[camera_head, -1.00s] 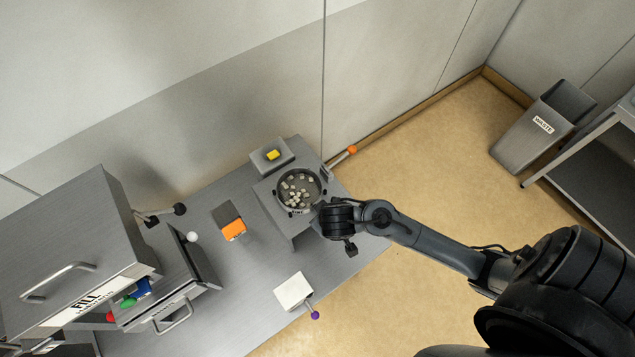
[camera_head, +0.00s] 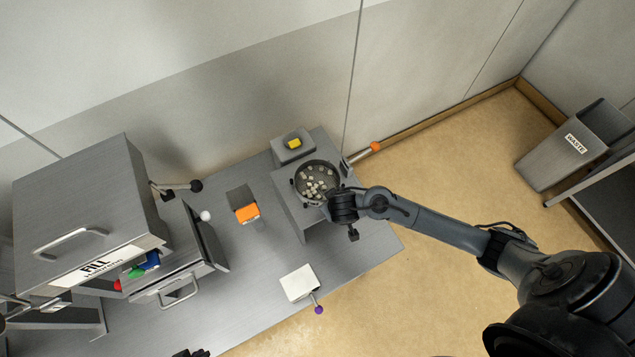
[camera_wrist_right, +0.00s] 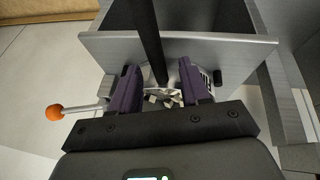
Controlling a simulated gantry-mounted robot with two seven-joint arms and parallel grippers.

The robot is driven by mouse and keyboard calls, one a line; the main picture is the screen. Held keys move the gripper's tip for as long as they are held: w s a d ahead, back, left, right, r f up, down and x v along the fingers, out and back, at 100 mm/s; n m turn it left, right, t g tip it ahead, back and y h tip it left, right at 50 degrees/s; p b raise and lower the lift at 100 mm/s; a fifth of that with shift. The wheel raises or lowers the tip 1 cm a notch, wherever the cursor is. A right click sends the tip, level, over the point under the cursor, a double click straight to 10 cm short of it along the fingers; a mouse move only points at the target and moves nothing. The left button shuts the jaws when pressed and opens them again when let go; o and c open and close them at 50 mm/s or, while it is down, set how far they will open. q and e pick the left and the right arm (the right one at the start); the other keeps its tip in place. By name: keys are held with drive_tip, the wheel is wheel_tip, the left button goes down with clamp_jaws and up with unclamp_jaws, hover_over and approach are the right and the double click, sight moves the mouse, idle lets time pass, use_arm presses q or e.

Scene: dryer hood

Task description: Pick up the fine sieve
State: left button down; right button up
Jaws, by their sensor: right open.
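A round dark sieve pan (camera_head: 330,167) holding pale pieces sits on a raised metal stand at the back right of the bench. I cannot read its label well enough to tell whether it is the fine one. My right gripper (camera_head: 345,218) is close against its front-right side in the head view. In the right wrist view my right gripper (camera_wrist_right: 161,92) has its purple fingers apart. Pale pieces and part of the pan show between and beyond the fingers. I cannot tell whether the fingers touch the rim. My left gripper is not clearly seen.
An orange-tipped handle (camera_head: 362,153) sticks out beside the stand. The FILL cabinet (camera_head: 85,205) stands left. A waste bin (camera_head: 570,150) is far right.

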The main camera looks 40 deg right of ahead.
drive_tip(key=shift+w+d+f, duration=0.1)
drive_tip(key=shift+w+f, duration=0.05)
drive_tip(key=shift+f, duration=0.2)
clamp_jaws()
drive_tip(key=shift+r, duration=0.15)
